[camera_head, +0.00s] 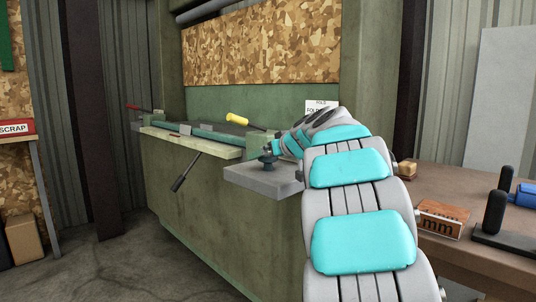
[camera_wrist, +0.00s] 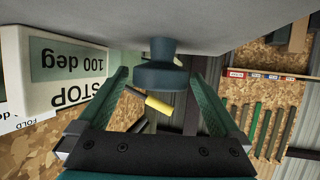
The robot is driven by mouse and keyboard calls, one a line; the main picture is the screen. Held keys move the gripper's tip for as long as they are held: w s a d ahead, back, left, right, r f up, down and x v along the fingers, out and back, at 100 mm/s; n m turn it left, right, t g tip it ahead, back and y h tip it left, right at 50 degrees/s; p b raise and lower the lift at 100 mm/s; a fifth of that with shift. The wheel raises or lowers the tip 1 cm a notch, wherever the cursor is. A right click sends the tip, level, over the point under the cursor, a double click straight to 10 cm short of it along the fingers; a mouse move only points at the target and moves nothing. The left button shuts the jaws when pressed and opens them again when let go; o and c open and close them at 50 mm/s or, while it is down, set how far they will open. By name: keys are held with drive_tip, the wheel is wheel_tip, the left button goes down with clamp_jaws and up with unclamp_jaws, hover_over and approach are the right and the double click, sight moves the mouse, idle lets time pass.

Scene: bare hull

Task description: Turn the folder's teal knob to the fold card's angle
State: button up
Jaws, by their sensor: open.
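The dark teal knob (camera_head: 267,163) stands on a grey block (camera_head: 258,180) at the right end of the folder (camera_head: 195,140). In the wrist view the knob (camera_wrist: 161,72) hangs upside down between the fingers of my gripper (camera_wrist: 161,88). The gripper is open, with a gap visible on both sides of the knob. In the head view my gripper (camera_head: 275,150) is small and at the knob. The fold card (camera_head: 318,106) is on the wall behind, mostly hidden by my arm; its angle cannot be read. A sign (camera_wrist: 72,75) reads "STOP 100 deg", inverted, in the wrist view.
A yellow handle (camera_head: 237,119) lies on the folder, and a dark lever (camera_head: 185,172) sticks out at its front. A brown table (camera_head: 450,190) at right holds a wooden "mm" block (camera_head: 440,220) and black-handled tools. A shelf with a SCRAP sign (camera_head: 14,128) is at left.

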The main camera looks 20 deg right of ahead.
drive_tip(key=shift+c, duration=0.4)
drive_tip(key=c, duration=1.2)
drive_tip(key=shift+c, duration=0.2)
drive_tip(key=shift+a+m+h, duration=0.1)
drive_tip(key=shift+m+h, duration=0.6)
drive_tip(key=shift+h, duration=0.1)
drive_tip(key=m+h, duration=0.2)
drive_tip(key=m+g+h, duration=0.1)
drive_tip(key=m+h, duration=0.1)
drive_tip(key=h, duration=0.1)
drive_tip(key=shift+d+r+p, duration=0.1)
drive_tip(key=shift+d+p, duration=0.1)
drive_tip(key=shift+p, duration=0.1)
drive_tip(key=m+g+h, duration=0.1)
drive_tip(key=m+h, duration=0.1)
drive_tip(key=m+g+h, duration=0.1)
drive_tip(key=m+h, duration=0.1)
drive_tip(key=shift+a+m+g, duration=0.15)
drive_tip(key=shift+m+g, duration=0.15)
drive_tip(key=shift+g, duration=0.1)
drive_tip(key=shift+f+m+g+h, duration=0.2)
drive_tip(key=shift+m+g+h, duration=0.3)
drive_tip(key=shift+m+g, duration=0.1)
drive_tip(key=shift+m+g+h, duration=0.3)
drive_tip(key=shift+m+g, duration=0.1)
